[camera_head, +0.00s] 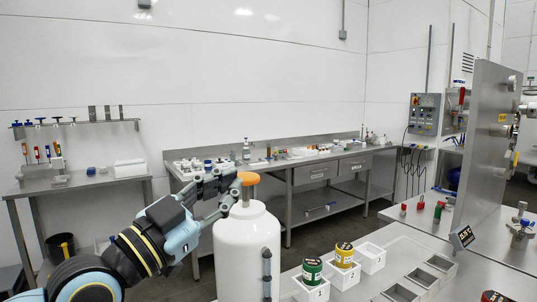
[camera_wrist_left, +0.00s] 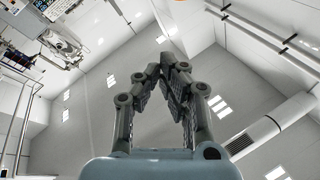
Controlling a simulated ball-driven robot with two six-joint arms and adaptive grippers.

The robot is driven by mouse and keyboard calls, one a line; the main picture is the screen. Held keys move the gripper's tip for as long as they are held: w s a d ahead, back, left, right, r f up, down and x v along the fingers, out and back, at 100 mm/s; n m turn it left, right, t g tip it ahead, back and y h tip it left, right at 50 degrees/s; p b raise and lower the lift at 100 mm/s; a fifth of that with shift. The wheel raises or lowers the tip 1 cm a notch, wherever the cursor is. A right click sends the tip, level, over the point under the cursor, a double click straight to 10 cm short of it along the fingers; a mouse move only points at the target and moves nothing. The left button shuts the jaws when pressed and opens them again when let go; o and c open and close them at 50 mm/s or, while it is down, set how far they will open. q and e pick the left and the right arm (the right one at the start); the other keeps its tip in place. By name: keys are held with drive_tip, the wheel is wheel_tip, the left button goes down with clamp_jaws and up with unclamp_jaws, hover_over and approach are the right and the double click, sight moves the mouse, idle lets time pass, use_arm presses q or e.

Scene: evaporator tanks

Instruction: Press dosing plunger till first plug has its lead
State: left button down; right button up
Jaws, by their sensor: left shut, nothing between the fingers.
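The dosing plunger appears as an orange knob (camera_head: 248,178) on a short stem on top of a white cylinder (camera_head: 247,248). My left gripper (camera_head: 233,180) is shut and empty, with its fingertips close beside the knob on the left. I cannot tell whether they touch it. In the left wrist view my left gripper (camera_wrist_left: 170,62) shows its fingers together at the tips, and the plunger is out of sight there. No part I can surely call a plug or lead shows. My right gripper is not in view.
Green (camera_head: 312,271) and yellow (camera_head: 344,254) containers sit in white holders right of the cylinder, beside an empty white holder (camera_head: 371,258). Recessed slots (camera_head: 421,278), a dark tilted sign (camera_head: 462,237) and a partly cut-off red container (camera_head: 493,296) are further right. A steel bench (camera_head: 290,165) stands behind.

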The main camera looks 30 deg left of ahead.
use_arm(q)
drive_tip(key=b, duration=0.4)
hover_over(246, 192)
drive_tip(key=s+d, duration=0.2)
drive_tip(key=d, duration=0.2)
drive_tip(key=shift+w+a+f, duration=0.1)
drive_tip(key=shift+a+f, duration=0.1)
drive_tip(key=shift+a, duration=0.05)
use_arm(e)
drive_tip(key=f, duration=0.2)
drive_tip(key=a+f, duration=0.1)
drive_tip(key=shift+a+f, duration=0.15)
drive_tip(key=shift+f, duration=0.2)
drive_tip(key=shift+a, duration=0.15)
